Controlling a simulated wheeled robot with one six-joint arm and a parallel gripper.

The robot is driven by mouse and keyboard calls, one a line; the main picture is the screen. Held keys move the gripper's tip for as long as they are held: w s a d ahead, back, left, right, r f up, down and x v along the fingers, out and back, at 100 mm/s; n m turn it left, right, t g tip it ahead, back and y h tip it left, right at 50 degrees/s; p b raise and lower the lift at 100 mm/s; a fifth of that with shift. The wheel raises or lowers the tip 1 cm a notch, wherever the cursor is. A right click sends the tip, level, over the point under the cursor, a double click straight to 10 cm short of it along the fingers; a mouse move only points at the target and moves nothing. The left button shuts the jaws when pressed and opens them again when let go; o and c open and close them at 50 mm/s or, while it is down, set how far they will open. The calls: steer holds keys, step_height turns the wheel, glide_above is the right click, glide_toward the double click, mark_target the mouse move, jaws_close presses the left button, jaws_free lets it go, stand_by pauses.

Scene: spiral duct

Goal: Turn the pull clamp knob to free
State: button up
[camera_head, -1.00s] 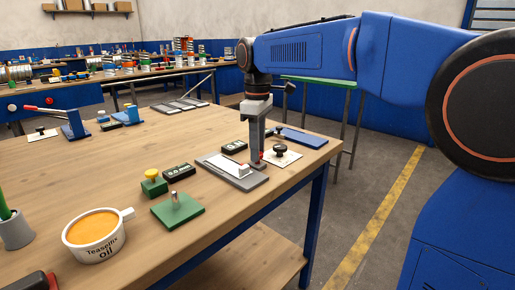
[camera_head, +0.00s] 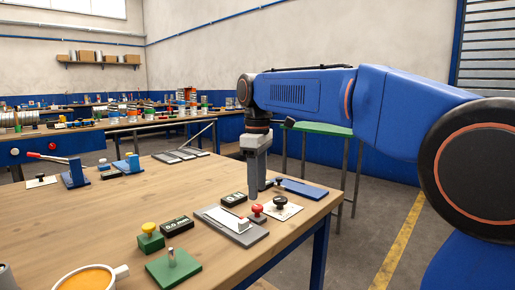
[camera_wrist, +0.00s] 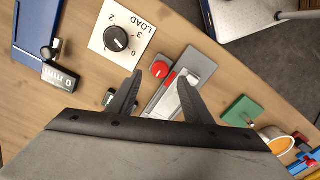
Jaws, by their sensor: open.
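A red knob (camera_head: 257,210) on a small dark base stands beside a grey plate (camera_head: 238,234) with a white strip and block. In the wrist view the red knob (camera_wrist: 160,69) shows a pale pointer mark, with no readable label. I take it for the pull clamp knob, but cannot be sure. My gripper (camera_head: 256,192) points down just behind it in the head view. In the wrist view my gripper (camera_wrist: 159,77) is open and empty, and the knob appears between its fingertips. How far above the knob the tips are is unclear.
A black dial (camera_wrist: 117,39) on a white LOAD card sits close by. A blue plate (camera_head: 308,189), a black gauge block (camera_head: 234,199), a yellow-knobbed green block (camera_head: 150,239) and a green plate with a peg (camera_head: 174,268) are also near. The left tabletop has clear room.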

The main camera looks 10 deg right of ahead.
mark_target(258, 206)
step_height(258, 206, up, 12)
stand_by(0.4)
steer(key=s+d+f+m+t, duration=0.2)
steer(key=s+d+f+m, duration=0.4)
steer(key=s+d+f, duration=0.6)
steer(key=s+d+f+m+t, duration=0.1)
steer(key=s+f+m, duration=0.2)
steer(key=s+f, duration=0.5)
steer(key=s+d+f+m+t, duration=0.1)
steer(key=s+d+f+m, duration=0.1)
steer(key=s+f, duration=0.6)
step_height(258, 206, down, 6)
steer(key=shift+s+d+r+m+t, duration=0.15)
steer(key=shift+d+m+t, duration=0.1)
steer(key=shift+m+t, duration=0.15)
